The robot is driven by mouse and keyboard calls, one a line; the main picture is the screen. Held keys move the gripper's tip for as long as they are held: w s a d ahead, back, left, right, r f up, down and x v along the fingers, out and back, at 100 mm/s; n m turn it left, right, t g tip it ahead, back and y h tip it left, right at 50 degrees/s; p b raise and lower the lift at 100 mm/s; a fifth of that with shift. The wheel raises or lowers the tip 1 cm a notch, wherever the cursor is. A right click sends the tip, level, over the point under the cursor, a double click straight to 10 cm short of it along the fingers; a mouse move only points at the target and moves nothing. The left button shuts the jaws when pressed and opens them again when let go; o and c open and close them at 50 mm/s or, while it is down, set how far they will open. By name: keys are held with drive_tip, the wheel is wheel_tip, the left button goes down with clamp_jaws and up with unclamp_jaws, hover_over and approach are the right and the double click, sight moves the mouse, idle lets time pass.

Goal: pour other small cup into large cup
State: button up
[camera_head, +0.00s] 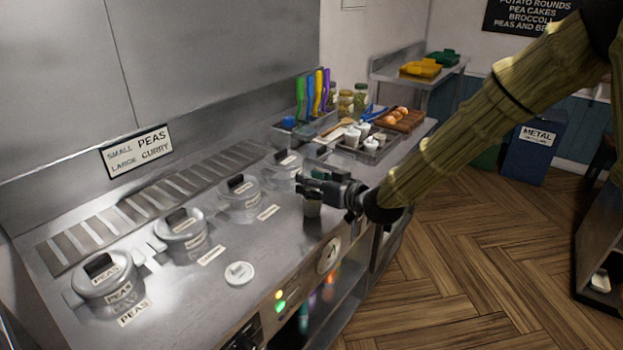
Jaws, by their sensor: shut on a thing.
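My gripper (312,190) is over the right part of the steel range top, near its front edge. It is shut on a small brownish-grey cup (313,209), which shows just below the fingers. The cup's rim and contents are hidden by the gripper, and I cannot tell whether its base touches the steel. Several small pale cups (372,144) stand in a tray (349,154) behind and to the right of the gripper. I cannot tell by size which cup is the large one.
Several lidded pots, including one labelled peas (102,276), stand along the range top (190,291). A loose white lid (239,273) lies near the front edge.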

drive_tip(key=shift+w+r+m+g+h+p, duration=0.15)
drive_tip(key=shift+m+g+p, duration=0.6)
drive_tip(key=shift+p, duration=2)
drive_tip(key=shift+s+r+m+g+h+p, duration=0.15)
drive_tip(key=shift+m+g+p, duration=0.6)
drive_tip(key=shift+p, duration=1.95)
drive_tip(key=shift+w+f+m+g+p, duration=0.15)
drive_tip(key=shift+g+p, duration=0.35)
drive_tip(key=shift+p, duration=1.15)
drive_tip(key=shift+w+m+g+p, duration=0.1)
drive_tip(key=shift+m+g+p, duration=0.3)
drive_tip(key=shift+p, duration=1.25)
drive_tip(key=shift+d+p, duration=0.1)
drive_tip(key=shift+p, duration=0.75)
drive_tip(key=shift+s+a+f+g+p, duration=0.1)
drive_tip(key=shift+a+g+p, duration=0.3)
drive_tip(key=shift+p, duration=0.25)
drive_tip(key=shift+a+p, duration=0.1)
drive_tip(key=shift+p, duration=1)
drive_tip(key=shift+d+m+p, duration=0.25)
drive_tip(key=shift+p, duration=0.65)
